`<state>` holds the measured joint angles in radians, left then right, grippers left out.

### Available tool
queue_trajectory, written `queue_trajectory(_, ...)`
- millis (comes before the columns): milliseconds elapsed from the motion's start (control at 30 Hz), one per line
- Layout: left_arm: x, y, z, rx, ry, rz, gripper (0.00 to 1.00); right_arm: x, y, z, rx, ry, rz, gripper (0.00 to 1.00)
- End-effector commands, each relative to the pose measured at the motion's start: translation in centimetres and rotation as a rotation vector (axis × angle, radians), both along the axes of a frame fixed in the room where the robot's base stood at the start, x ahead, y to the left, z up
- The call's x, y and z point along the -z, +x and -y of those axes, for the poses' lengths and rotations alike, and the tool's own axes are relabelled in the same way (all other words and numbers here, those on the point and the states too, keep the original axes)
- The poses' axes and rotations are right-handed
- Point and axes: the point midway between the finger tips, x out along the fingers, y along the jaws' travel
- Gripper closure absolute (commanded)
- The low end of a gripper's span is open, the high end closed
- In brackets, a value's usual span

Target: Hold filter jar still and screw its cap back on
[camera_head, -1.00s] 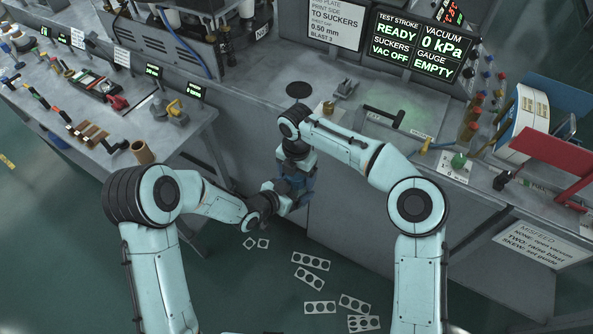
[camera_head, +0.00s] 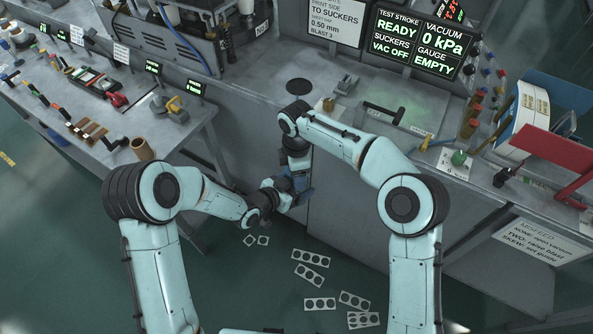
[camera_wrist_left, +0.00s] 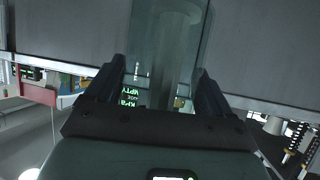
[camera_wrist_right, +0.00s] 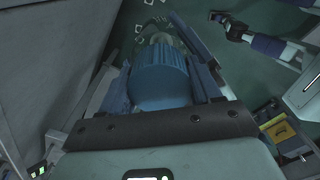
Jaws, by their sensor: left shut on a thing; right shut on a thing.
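The filter jar (camera_wrist_left: 190,55) is a clear cylinder with a pale filter inside. It stands between the fingers of my left gripper (camera_wrist_left: 165,88), which is shut on it. The blue ribbed cap (camera_wrist_right: 158,78) lies between the fingers of my right gripper (camera_wrist_right: 160,92), which is shut on it. A pale round part shows just beyond the cap in the right wrist view. In the head view my left gripper (camera_head: 283,194) and my right gripper (camera_head: 298,175) meet in front of the machine, with jar and cap mostly hidden. I cannot tell whether the cap's thread is engaged.
The machine bench (camera_head: 270,110) stands close behind the grippers, with its screen (camera_head: 420,48) above. A side table (camera_head: 170,140) with tools and a cardboard tube (camera_head: 143,149) is at left. Several punched white strips (camera_head: 310,257) lie on the floor. The floor below is otherwise open.

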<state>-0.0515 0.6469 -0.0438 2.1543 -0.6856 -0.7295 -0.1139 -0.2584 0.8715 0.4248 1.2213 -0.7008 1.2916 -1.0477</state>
Motion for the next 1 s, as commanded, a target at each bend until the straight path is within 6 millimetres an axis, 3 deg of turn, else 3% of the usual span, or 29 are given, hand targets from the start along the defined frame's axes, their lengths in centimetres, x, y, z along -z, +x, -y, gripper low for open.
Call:
queue_trajectory(267, -0.1, 0.0, 0.0, 0.0, -0.001, 0.002, 1.0, 0.0, 0.0, 0.0, 0.011, 0.001, 0.001, 0.73)
queue_trajectory(300, -0.1, 0.0, 0.0, 0.0, -0.001, 0.002, 1.0, 0.0, 0.0, 0.0, 0.011, 0.001, 0.001, 0.27)
queue_trajectory(367, -0.1, 0.0, 0.0, 0.0, -0.001, 0.002, 1.0, 0.0, 0.0, 0.0, 0.01, 0.001, 0.001, 0.11)
queue_trajectory(667, -0.1, 0.1, 0.0, 0.0, -0.001, 0.003, 1.0, -0.4, 0.0, 0.0, 0.009, 0.0, 0.001, 0.11)
queue_trajectory(1000, -0.1, 0.1, 0.0, 0.0, -0.001, 0.003, 1.0, -4.3, 0.0, 0.0, 0.008, 0.001, 0.002, 0.11)
